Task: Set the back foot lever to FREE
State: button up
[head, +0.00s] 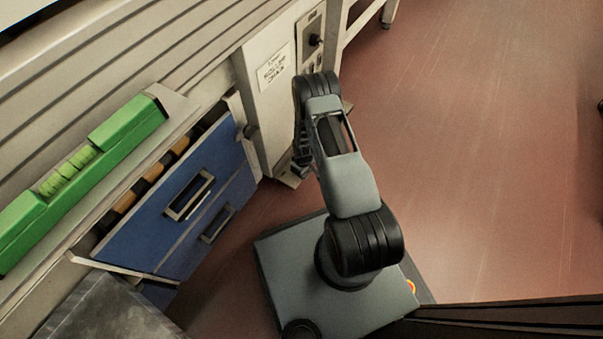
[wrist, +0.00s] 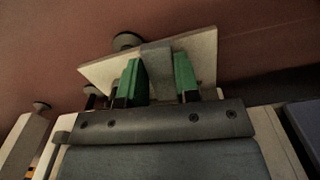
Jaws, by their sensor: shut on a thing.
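In the wrist view my gripper (wrist: 160,80) has its two green-tipped fingers on either side of a flat grey bar, the foot lever (wrist: 157,56). The fingers are shut on the lever. The lever lies against a pale plate (wrist: 203,52), which appears tilted in this view. A dark round foot (wrist: 127,40) shows just beyond the plate's edge. No FREE marking is readable, so the lever's setting cannot be told. In the head view my arm hides the lever and most of the gripper, low beside the pale cabinet (head: 262,115).
A blue drawer unit (head: 165,215) stands left of my arm, with its top drawer pulled out. A green spirit level (head: 75,178) lies on the ledge above it. A control panel with a black knob (head: 315,40) is beyond my arm. The red floor (head: 480,150) at right is clear.

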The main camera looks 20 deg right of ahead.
jog(key=shift+w+d+n, duration=0.2)
jog(key=shift+d+n, duration=0.05)
jog(key=shift+n, duration=0.55)
jog(key=o, duration=0.9)
notch_tip(320, 180, up, 14)
jog(key=p, duration=0.5)
jog(key=shift+f+p, duration=0.1)
jog(key=shift+p, duration=0.3)
